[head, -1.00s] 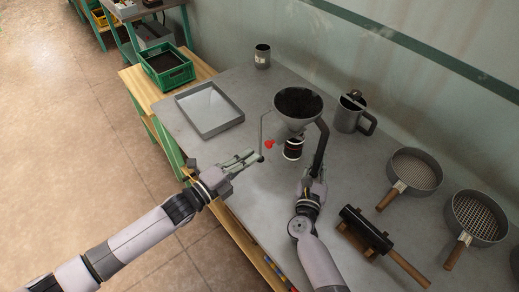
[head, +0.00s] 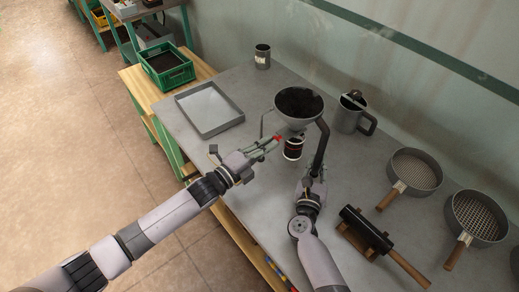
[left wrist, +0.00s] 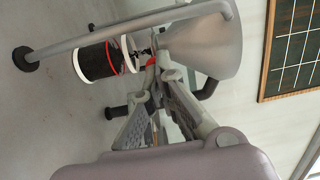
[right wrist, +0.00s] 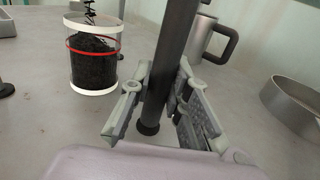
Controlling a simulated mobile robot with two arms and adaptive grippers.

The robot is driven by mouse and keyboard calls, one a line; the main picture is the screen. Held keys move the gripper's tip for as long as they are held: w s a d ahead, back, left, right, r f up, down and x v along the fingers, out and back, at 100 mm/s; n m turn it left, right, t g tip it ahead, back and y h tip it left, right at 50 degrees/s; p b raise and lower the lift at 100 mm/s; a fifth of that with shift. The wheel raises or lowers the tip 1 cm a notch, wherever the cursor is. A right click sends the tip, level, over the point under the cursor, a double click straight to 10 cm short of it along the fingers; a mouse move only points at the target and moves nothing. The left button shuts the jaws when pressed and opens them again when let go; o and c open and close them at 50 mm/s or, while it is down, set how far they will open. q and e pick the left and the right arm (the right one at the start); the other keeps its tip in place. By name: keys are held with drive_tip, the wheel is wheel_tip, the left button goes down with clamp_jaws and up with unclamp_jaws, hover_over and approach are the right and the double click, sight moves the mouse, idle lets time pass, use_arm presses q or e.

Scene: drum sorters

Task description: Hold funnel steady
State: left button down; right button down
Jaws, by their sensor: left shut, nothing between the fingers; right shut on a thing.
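The grey funnel (head: 297,122) stands upright on a stand and holds dark grains (head: 299,100). My right gripper (head: 316,175) is shut on the dark stand leg (right wrist: 170,55), with a finger on each side in the right wrist view. My left gripper (head: 275,144) is shut and empty, its tips at the small red part (head: 277,138) below the funnel; whether they touch is unclear. A clear jar (right wrist: 94,60) with white rims and a red band stands under the spout. It holds dark grains, and dark bits show between spout and jar.
A grey mug (head: 350,113) stands right of the funnel and a shallow tray (head: 238,122) lies left. Two sieves (head: 396,184) and a black roller on a rest (head: 367,230) lie at the right. A small cup (head: 262,56) stands at the back.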

use_arm(q)
drive_tip(key=shift+w+d, duration=0.1)
drive_tip(key=shift+d, duration=0.2)
